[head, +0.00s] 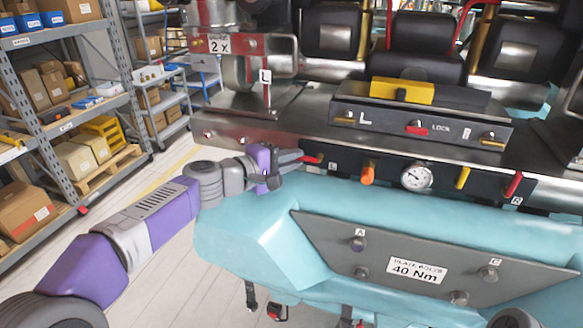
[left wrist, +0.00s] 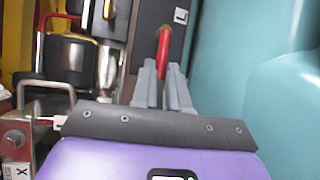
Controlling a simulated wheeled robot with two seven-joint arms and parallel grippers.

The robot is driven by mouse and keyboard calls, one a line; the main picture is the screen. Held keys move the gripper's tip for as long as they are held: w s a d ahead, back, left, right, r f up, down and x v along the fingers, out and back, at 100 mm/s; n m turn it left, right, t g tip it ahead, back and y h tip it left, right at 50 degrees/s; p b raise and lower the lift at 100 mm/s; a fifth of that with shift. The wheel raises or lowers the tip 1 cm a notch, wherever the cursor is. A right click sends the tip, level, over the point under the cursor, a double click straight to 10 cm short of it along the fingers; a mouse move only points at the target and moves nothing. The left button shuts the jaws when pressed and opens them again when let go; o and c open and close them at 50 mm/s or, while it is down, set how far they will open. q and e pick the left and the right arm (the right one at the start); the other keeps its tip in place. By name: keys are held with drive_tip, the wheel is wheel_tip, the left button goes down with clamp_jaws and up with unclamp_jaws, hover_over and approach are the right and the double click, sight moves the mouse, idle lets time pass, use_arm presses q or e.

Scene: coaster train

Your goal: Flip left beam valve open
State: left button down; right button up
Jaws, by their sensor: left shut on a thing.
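The left beam valve shows as a short red handle (head: 313,158) at the left end of the dark strip on the front of the train. In the head view it lies roughly sideways. My left gripper (head: 300,160) reaches it from the left and is shut on it. In the left wrist view the red handle (left wrist: 163,48) comes out between the two grey fingertips (left wrist: 163,72), which hide its near end. A white L label (left wrist: 181,15) is beside it. My right gripper is not in view.
Along the same dark strip are an orange knob (head: 368,174), a round gauge (head: 417,177), a yellow lever (head: 463,178) and a red handle (head: 513,184) by an R label. The teal body (head: 400,215) bulges just below. Shelves (head: 60,110) stand at left.

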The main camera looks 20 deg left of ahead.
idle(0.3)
use_arm(q)
drive_tip(key=c, duration=1.1)
unclamp_jaws()
drive_tip(key=shift+s, duration=0.1)
drive_tip(key=b+v, duration=0.1)
drive_tip(key=v, duration=0.6)
drive_tip(key=shift+s+a, duration=0.15)
drive_tip(key=shift+s, duration=0.05)
